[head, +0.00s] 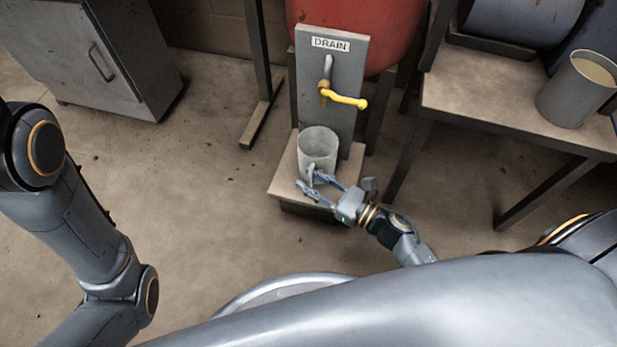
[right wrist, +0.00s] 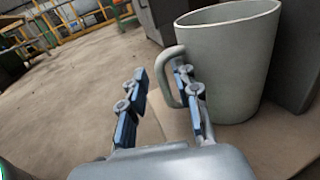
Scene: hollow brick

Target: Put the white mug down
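The white mug (head: 318,150), pale grey-white in this light, is upright over the small stand (head: 285,185) below the drain tap; its base appears to rest on the stand's top. It also shows large in the right wrist view (right wrist: 235,60), its handle toward my right gripper. My right gripper (head: 318,188) is at the handle with its fingers apart. In the right wrist view the handle lies between the open fingertips (right wrist: 162,80), the right finger overlapping the handle's opening; contact cannot be told. My left arm shows at the left, but its gripper is out of view.
A grey panel marked DRAIN (head: 345,85) with a yellow-handled tap (head: 343,98) rises behind the mug. A red tank (head: 385,30) is behind it. A bench (head: 470,100) with a grey container (head: 575,95) stands right. A grey cabinet (head: 90,60) stands left.

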